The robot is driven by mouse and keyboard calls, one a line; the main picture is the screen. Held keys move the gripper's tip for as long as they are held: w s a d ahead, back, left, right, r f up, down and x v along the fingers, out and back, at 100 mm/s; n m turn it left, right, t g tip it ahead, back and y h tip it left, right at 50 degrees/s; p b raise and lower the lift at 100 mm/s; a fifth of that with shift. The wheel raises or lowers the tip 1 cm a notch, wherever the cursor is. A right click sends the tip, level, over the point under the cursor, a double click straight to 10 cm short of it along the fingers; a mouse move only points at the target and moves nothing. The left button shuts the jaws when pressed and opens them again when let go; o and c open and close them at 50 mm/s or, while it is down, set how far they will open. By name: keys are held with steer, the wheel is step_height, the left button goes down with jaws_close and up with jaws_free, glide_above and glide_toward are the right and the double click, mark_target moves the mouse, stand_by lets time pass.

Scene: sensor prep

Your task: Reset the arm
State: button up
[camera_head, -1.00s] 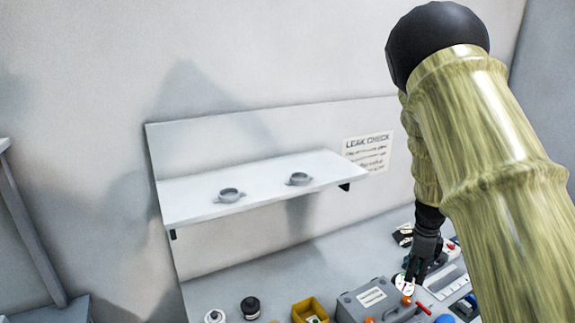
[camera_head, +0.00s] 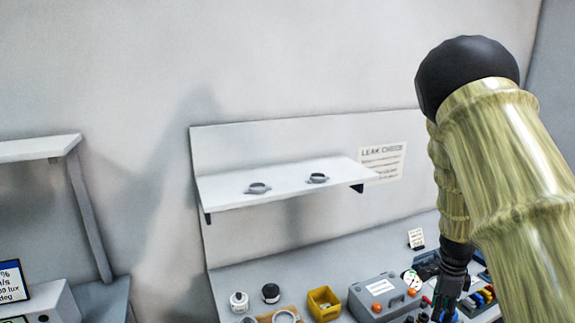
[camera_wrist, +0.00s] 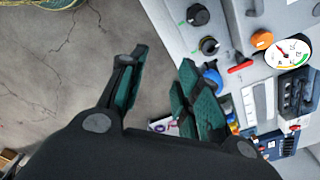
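My gripper (camera_head: 446,302) hangs at the lower right of the head view, under my arm, beside the grey case and gauge. Its tips are hard to make out there. In the wrist view my gripper (camera_wrist: 164,62) shows two green-padded fingers spread apart, with nothing between them. Behind the fingers are the grey floor at left and the bench edge at right.
A grey case (camera_head: 361,300) with orange knobs, a round gauge (camera_wrist: 287,53), a red lever (camera_wrist: 240,67) and black knobs (camera_wrist: 209,46) are near my gripper. A yellow bin (camera_head: 323,303) stands left. A white shelf (camera_head: 285,183) carries two small ring-shaped parts. Floor (camera_wrist: 60,100) is open.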

steer(key=s+a+f+n+h+b, duration=0.1)
steer(key=s+a+f+n, duration=0.1)
steer(key=s+f+n, duration=0.35)
steer(key=s+a+f+n+g+b, duration=0.1)
steer(key=s+a+f+n, duration=0.1)
steer(key=s+f, duration=0.7)
steer(key=s+a+f+n+h+b, duration=0.15)
steer(key=s+f+n, duration=0.25)
steer(key=f, duration=0.6)
steer(key=s+a+f+n+y, duration=0.1)
steer(key=s+a+f+n, duration=0.2)
steer(key=s, duration=0.3)
steer(key=s+a+f+n+y+b, duration=0.1)
steer(key=s+a+f+n, duration=0.1)
steer(key=s+a+n, duration=0.2)
steer(key=s+a+f+n+t+y+b, duration=0.1)
steer(key=s+a+f+n, duration=0.2)
steer(key=s+a, duration=0.4)
steer(key=shift+s+a+f+n, duration=0.25)
steer(key=shift+s+n, duration=0.2)
steer(key=shift+s, duration=0.65)
